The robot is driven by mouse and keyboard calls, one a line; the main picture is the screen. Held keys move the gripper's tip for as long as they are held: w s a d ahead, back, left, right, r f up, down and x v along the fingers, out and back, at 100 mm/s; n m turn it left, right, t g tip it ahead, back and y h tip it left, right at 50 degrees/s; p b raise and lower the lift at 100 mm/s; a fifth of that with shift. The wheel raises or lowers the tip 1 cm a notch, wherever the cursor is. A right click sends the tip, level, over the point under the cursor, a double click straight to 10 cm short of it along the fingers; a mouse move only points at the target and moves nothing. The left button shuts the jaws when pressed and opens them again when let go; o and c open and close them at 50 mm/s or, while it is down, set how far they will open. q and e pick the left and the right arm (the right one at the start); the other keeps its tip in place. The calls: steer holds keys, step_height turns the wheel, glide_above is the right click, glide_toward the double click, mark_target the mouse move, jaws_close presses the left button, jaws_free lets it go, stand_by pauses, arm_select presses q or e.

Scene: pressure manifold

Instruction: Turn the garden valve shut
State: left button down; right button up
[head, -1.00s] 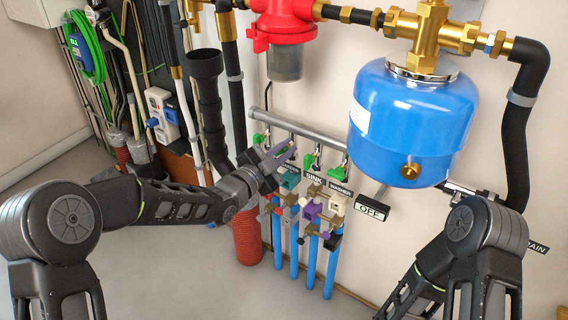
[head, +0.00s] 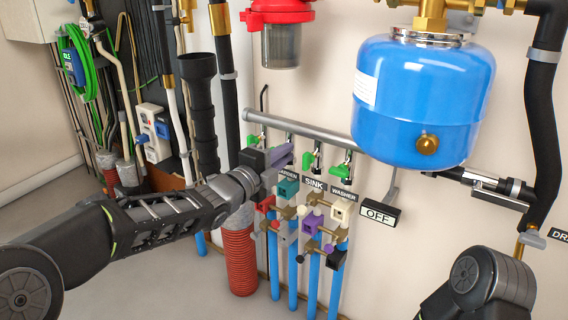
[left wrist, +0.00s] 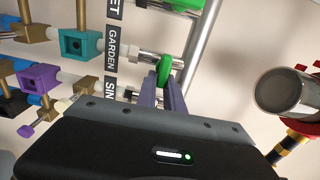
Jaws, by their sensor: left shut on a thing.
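The garden valve's green handle (left wrist: 164,70) shows in the left wrist view on a metal valve stem, near the label GARDEN (left wrist: 112,45). My left gripper (left wrist: 165,85), with purple fingers, is shut on this handle, one finger on each side. In the head view my left gripper (head: 282,156) reaches in from the left to the row of valves under the grey pipe and hides most of the garden handle. The GARDEN label (head: 288,173) is partly covered there. My right gripper is out of view; only part of my right arm shows at lower right.
Neighbouring green handles are close: one at left (head: 253,140), the sink one (head: 308,160) and the washer one (head: 337,169). The grey pipe (head: 330,133) runs just above. A blue tank (head: 420,105) and an OFF plate (head: 378,214) stand to the right.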

arm_select(q)
steer(key=shift+w+a+f, duration=0.15)
steer(key=shift+a, duration=0.2)
steer(key=c, duration=1.6)
jaws_free()
steer(key=shift+o, duration=0.6)
steer(key=shift+d, duration=0.1)
steer(key=shift+s, duration=0.2)
steer(key=p+v, duration=0.1)
steer(key=v, duration=0.6)
steer(key=shift+s+a+p, duration=0.2)
steer(key=shift+a+p, duration=0.05)
steer(key=shift+p, duration=0.15)
